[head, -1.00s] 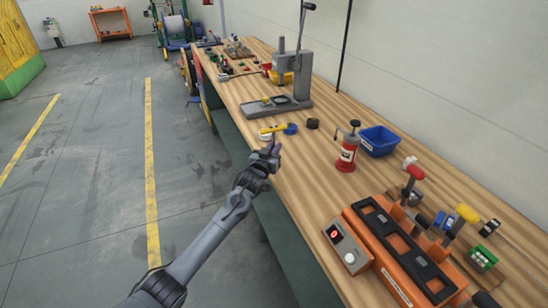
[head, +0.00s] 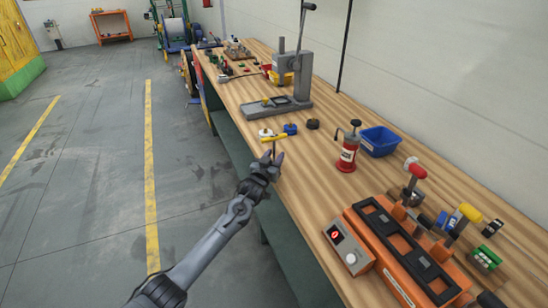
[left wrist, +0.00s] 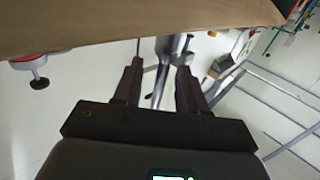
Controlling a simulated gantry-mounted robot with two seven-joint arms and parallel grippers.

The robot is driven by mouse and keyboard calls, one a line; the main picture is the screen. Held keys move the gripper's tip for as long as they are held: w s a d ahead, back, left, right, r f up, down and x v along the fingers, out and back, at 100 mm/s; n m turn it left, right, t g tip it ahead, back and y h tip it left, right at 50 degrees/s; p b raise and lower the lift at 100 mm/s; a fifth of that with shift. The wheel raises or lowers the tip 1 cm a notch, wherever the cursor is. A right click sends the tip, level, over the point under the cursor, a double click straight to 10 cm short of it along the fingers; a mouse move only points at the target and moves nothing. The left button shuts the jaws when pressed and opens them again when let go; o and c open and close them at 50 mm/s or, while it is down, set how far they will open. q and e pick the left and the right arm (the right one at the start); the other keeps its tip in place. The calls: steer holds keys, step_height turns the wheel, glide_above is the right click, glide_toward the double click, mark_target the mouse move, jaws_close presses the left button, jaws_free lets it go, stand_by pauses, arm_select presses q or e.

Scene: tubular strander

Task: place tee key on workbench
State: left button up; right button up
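The tee key (head: 274,138) has a yellow crossbar handle, which shows at the near left edge of the wooden workbench (head: 330,195) in the head view. A thin dark shaft seems to run from the handle toward my left gripper. My left gripper (head: 272,157) is just below the handle at the bench edge, its fingers apart. In the left wrist view the left gripper (left wrist: 160,66) also shows its two dark fingers spread. Grey metal shows between them, but I cannot tell whether it is the key's shaft. My right gripper is not in view.
A white roll (head: 265,132), a blue ring (head: 290,129) and a black ring (head: 313,124) lie just beyond the handle. A grey press (head: 300,75) stands farther back.

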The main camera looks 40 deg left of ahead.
arm_select(q)
steer(key=shift+r, duration=0.1)
steer(key=shift+r, duration=0.15)
steer(key=shift+s+d+p, duration=0.2)
steer(key=shift+s+p, duration=0.15)
steer(key=shift+s, duration=0.3)
steer(key=p+v, duration=0.3)
steer(key=v, duration=0.7)
steer(key=s+d+f+m+g+h, duration=0.35)
steer(key=s+d+f+g, duration=0.35)
steer(key=s+d+f, duration=0.65)
steer(key=s+d+m+g+h, duration=0.1)
steer(key=s+d+g, duration=0.2)
steer(key=s, duration=0.8)
steer(key=s+d+m+g+h, duration=0.1)
steer(key=s+d+g, duration=0.2)
steer(key=s+d, duration=0.3)
steer(key=s, duration=0.5)
steer(key=shift+s+d+r+g, duration=0.3)
steer(key=shift+s+d+r, duration=0.1)
